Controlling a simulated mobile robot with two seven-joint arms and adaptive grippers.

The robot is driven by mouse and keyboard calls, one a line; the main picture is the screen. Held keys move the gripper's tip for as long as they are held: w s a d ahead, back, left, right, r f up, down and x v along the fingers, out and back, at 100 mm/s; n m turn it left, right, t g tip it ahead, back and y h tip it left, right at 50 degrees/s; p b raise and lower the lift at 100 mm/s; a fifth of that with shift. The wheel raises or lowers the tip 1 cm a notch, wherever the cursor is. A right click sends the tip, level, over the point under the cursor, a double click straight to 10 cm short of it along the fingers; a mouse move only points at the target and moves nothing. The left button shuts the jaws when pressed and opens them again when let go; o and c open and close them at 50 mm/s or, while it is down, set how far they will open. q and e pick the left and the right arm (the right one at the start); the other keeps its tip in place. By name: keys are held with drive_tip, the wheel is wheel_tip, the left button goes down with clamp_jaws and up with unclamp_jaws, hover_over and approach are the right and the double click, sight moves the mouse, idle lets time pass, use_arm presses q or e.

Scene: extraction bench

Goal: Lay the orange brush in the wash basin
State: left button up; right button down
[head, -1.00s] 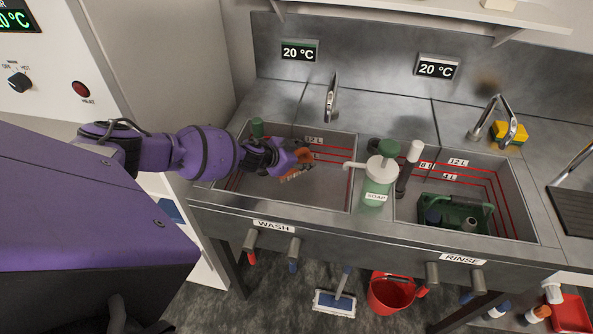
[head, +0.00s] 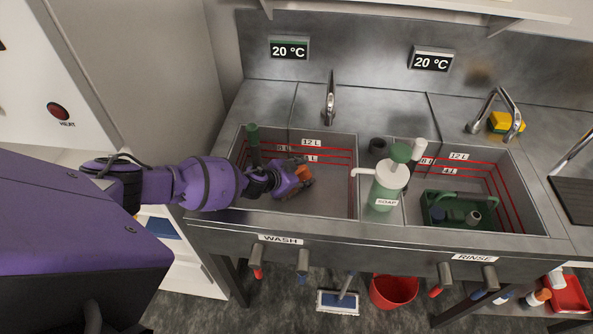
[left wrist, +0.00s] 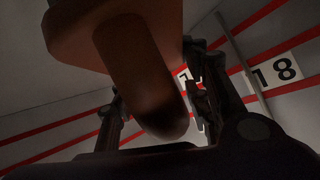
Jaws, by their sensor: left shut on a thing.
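My left gripper (head: 298,176) reaches into the wash basin (head: 335,200) and is shut on the orange brush (head: 304,172). The brush is small and partly hidden by the gripper in the head view. In the left wrist view the brush (left wrist: 140,70) fills the upper middle, its rounded handle end between the dark fingers (left wrist: 158,115). Red level lines of the basin wall show behind it. I cannot tell whether the brush touches the basin floor. My right gripper is not in view.
A green upright thing (head: 254,145) stands at the basin's back left. A green soap dispenser (head: 387,185) stands between the basins. The rinse basin (head: 480,178) holds a green caddy (head: 447,212). A tap (head: 330,98) rises behind the wash basin.

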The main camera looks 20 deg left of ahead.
use_arm(q)
drive_tip(key=shift+d+f, duration=0.3)
drive_tip(key=shift+f, duration=0.15)
drive_tip(key=o, duration=1.2)
drive_tip(key=shift+r, duration=0.1)
